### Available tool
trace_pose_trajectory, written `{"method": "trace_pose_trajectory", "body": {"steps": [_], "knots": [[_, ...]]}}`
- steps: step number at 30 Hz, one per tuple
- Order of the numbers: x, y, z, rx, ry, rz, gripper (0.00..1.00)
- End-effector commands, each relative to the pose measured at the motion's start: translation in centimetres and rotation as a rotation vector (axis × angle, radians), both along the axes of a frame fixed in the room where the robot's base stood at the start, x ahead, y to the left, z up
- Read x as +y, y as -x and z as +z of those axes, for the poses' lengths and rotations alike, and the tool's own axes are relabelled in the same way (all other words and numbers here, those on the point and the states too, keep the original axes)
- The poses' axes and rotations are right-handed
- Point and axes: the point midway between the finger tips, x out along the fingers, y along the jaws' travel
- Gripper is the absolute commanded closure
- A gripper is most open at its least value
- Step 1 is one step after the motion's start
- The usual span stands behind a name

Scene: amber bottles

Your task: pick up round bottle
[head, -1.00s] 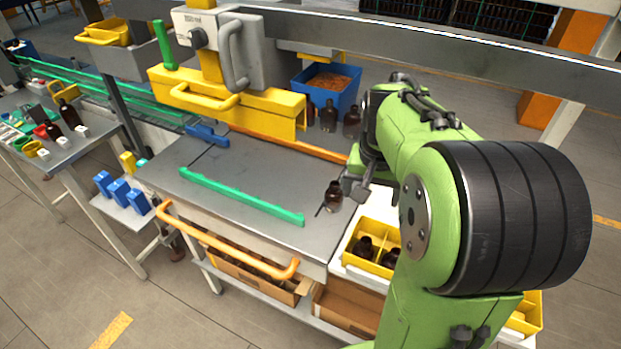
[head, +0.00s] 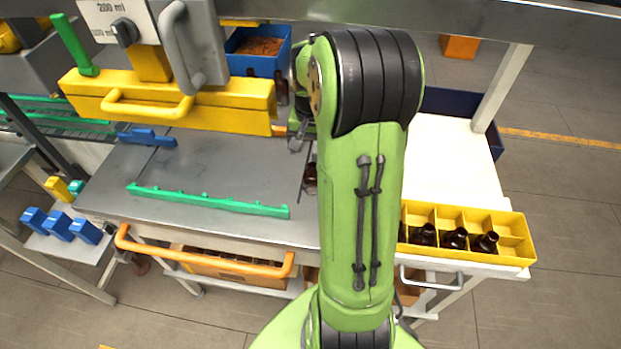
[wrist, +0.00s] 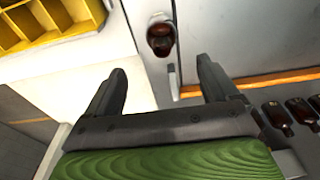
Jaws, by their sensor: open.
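A dark amber round bottle (wrist: 160,36) stands upright on the grey worktop (head: 215,170), seen from above in the wrist view just beyond and between my fingertips. In the head view the same bottle (head: 310,180) is mostly hidden behind my arm. My gripper (wrist: 161,75) is open, with nothing between its fingers, and is apart from the bottle. In the head view only a small dark part of my gripper (head: 297,138) shows beside my arm.
A yellow divided crate (head: 515,225) holds several dark bottles at right. A green rail (head: 210,201) crosses the worktop. A yellow dispenser (head: 225,100) and blue bin (head: 282,64) are behind. White surface (head: 440,150) is clear.

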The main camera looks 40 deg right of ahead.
Motion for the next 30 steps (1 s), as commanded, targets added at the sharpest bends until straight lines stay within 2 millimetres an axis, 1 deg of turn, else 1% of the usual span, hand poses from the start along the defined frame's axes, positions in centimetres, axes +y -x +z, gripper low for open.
{"method": "trace_pose_trajectory", "body": {"steps": [1, 3, 6, 11, 16, 19, 25, 30], "knots": [[0.0, 0.0, -1.5, 0.005, -0.005, 0.000, 0.13], [-0.2, -0.1, -3.2, 0.005, -0.004, 0.001, 0.13], [-0.4, -0.4, -4.9, 0.002, -0.002, 0.001, 0.13], [-0.5, -0.4, -6.7, 0.003, -0.002, 0.001, 0.13], [-0.7, -0.6, -9.9, 0.003, -0.004, 0.001, 0.13], [-0.8, -0.7, -10.8, 0.001, -0.001, 0.001, 0.13], [-0.8, -0.7, -10.9, 0.000, 0.001, 0.002, 0.13], [-0.8, -0.7, -10.8, 0.000, 0.001, 0.002, 0.39]]}}
